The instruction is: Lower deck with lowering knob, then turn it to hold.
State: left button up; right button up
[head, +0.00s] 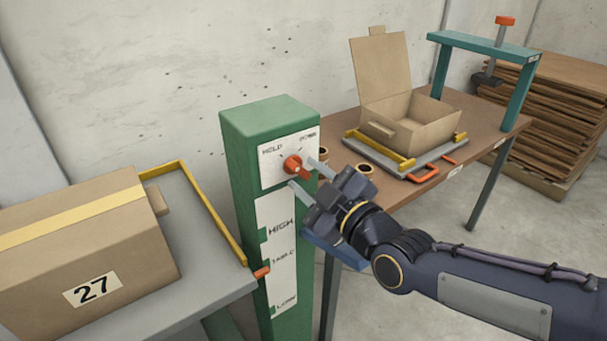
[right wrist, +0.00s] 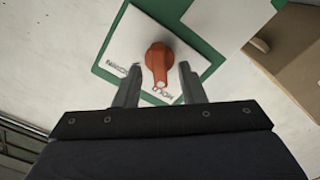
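The orange lowering knob (head: 292,164) sits on a white panel (head: 270,172) on the green post (head: 240,160), with a hold label upper left and a down label upper right. In the right wrist view the knob (right wrist: 158,62) has its narrow end toward the hold label. My right gripper (head: 307,177) is open, its fingers on either side of the knob with visible gaps; contact is not clear. The grey deck (head: 205,215) carries a cardboard box marked 27 (head: 80,245). Its orange pointer (head: 262,272) is near the middle scale mark. My left gripper is out of view.
Flat cardboard (head: 560,110) is stacked behind.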

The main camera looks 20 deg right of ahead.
jog(key=shift+x, duration=0.85)
grip_shut()
jog(key=shift+f, duration=0.1)
